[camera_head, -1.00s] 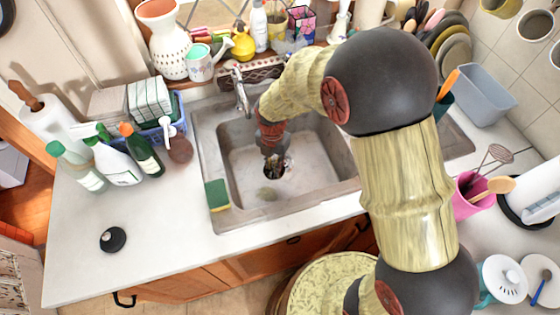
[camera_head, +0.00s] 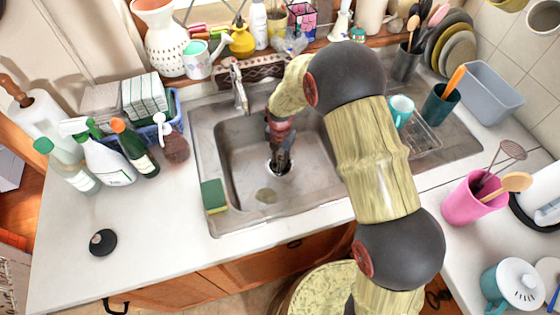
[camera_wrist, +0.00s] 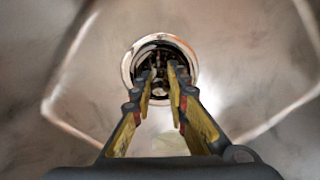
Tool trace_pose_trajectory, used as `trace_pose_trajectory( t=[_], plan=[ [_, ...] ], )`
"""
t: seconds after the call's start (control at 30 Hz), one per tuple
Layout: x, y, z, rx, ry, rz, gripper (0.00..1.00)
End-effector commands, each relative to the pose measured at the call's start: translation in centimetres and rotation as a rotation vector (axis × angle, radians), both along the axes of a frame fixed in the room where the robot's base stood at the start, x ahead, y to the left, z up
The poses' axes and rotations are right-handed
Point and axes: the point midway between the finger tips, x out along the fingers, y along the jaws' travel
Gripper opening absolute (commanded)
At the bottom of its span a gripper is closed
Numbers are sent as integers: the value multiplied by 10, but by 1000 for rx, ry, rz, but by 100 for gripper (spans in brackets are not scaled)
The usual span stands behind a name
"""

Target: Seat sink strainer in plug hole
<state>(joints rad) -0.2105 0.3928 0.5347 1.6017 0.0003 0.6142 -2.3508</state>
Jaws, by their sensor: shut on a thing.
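My gripper (camera_head: 279,164) points down into the sink basin, with its fingertips at the plug hole (camera_head: 270,168). In the wrist view, my gripper (camera_wrist: 160,82) has its yellow-edged fingers close together over a round, shiny metal rim. The sink strainer (camera_wrist: 158,62) appears as a dark, patterned round piece inside this rim, between the fingertips, and my gripper is shut on it. The fingers hide part of it. I cannot tell whether it sits flush in the hole or just above it.
A black disc (camera_head: 103,242) lies on the left counter. Bottles (camera_head: 103,155) stand at left; a pink pot (camera_head: 468,198) stands at right.

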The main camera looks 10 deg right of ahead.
Motion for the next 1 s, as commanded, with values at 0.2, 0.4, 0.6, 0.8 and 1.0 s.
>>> trace_pose_trajectory(
  t=[0.2, 0.4, 0.6, 0.8, 1.0],
  plan=[
    [1, 0, 0, 1, -3, 0, 0],
    [1, 0, -4, 0, -1, 0, 16],
    [1, 0, -4, 0, -1, 0, 28],
    [1, 0, -4, 0, -1, 0, 34],
    [1, 0, -3, 0, -1, 0, 34]
  ],
)
